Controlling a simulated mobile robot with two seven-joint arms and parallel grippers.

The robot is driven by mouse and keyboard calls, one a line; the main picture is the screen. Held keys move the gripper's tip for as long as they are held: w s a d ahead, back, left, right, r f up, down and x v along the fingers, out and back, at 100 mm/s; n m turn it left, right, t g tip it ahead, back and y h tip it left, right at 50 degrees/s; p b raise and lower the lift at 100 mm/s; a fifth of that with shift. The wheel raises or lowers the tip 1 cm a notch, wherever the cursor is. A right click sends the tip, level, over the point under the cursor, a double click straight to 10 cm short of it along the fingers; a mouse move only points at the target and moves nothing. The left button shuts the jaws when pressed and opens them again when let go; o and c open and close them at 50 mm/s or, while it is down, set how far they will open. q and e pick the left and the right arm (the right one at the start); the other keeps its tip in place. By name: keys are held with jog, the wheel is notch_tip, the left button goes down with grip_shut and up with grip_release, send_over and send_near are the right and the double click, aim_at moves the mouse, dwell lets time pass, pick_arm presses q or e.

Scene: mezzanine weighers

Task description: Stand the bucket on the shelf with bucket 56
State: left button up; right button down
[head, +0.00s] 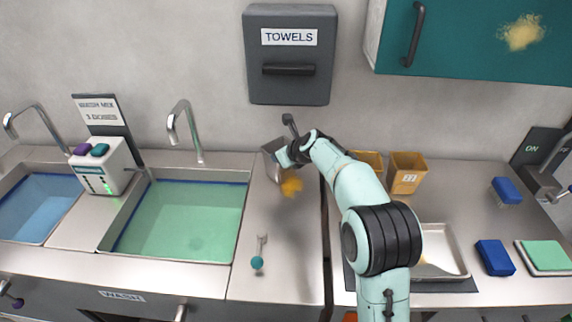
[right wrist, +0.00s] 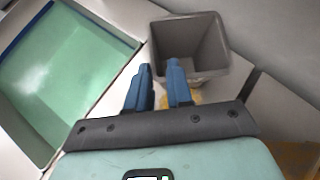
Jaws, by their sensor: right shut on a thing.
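A grey, square, open-topped bucket (head: 270,160) is at the back of the steel counter, right of the green-filled sink. My right gripper (head: 283,157) is at its right side in the head view. In the right wrist view the bucket (right wrist: 205,48) is just beyond my right gripper's fingertips (right wrist: 160,72); its inside looks empty. The gripper is shut on the bucket's near wall. I cannot tell whether the bucket touches the counter. No shelf and no bucket marked 56 can be made out. My left gripper is out of view.
Two tan boxes (head: 407,172), one with a small label, stand right of my arm.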

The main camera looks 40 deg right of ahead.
jog(key=shift+g+y, duration=0.3)
jog(key=shift+g, duration=0.2)
jog(key=r+p, duration=0.1)
jog(key=a+r+p, duration=0.1)
jog(key=r, duration=0.1)
jog(key=r+p, duration=0.1)
jog(key=r, duration=0.1)
jog(key=shift+w+a+r+p, duration=0.15)
jog(key=shift+w+r+p, duration=0.1)
jog(key=shift+w+p, duration=0.1)
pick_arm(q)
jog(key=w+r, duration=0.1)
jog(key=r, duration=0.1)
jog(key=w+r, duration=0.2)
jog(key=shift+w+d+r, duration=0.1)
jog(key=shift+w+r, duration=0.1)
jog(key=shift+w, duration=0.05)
pick_arm(e)
jog(key=shift+c, duration=1.9)
grip_release()
jog(key=shift+r, duration=0.1)
